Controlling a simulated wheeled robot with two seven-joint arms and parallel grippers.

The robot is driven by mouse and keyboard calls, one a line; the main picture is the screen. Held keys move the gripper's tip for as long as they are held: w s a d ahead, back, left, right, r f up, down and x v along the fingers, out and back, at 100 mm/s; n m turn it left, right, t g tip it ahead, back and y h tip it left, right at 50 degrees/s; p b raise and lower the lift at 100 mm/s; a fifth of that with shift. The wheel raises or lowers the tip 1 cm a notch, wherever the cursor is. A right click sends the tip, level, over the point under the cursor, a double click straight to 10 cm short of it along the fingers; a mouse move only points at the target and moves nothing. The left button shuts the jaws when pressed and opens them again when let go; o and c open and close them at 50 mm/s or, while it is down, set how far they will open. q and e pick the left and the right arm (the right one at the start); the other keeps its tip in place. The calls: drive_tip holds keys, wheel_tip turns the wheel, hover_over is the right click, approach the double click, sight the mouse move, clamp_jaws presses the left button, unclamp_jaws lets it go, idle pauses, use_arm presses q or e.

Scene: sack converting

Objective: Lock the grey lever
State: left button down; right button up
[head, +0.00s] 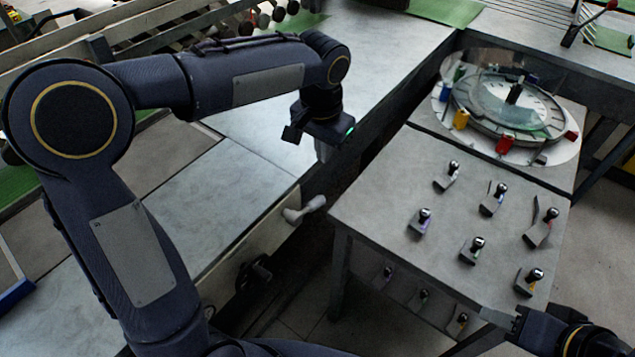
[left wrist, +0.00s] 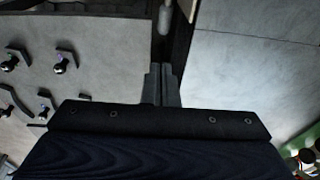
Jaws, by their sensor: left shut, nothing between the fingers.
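A pale grey lever (head: 304,208) with a rounded end sticks out from the side of the left bench, by the gap between the benches. A grey rounded bar (left wrist: 165,20), which looks like the same lever, shows at the top of the left wrist view. My left gripper (head: 323,152) points down above the bench edge, beyond the lever and apart from it. Its fingers (left wrist: 161,84) are together and empty in the left wrist view. My right gripper (head: 512,322) is at the lower right, near the grey table's front corner; its finger gap is not clear.
A grey table (head: 385,205) on the right carries several small black-knobbed levers (head: 478,244). A round dial with coloured blocks (head: 512,105) stands at its back. The left bench top (head: 250,185) is mostly bare. A dark gap separates the benches.

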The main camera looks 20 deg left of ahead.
use_arm(q)
drive_tip(key=shift+s+d+r, duration=0.15)
drive_tip(key=shift+s+d, duration=0.05)
drive_tip(key=shift+s, duration=0.05)
drive_tip(key=p, duration=0.1)
hover_over(319, 200)
wheel_tip(319, 200, down, 12)
drive_tip(key=shift+s+d+f, duration=0.15)
drive_tip(key=shift+s+a+f, duration=0.15)
drive_tip(key=shift+a+f, duration=0.05)
drive_tip(key=shift+f, duration=0.45)
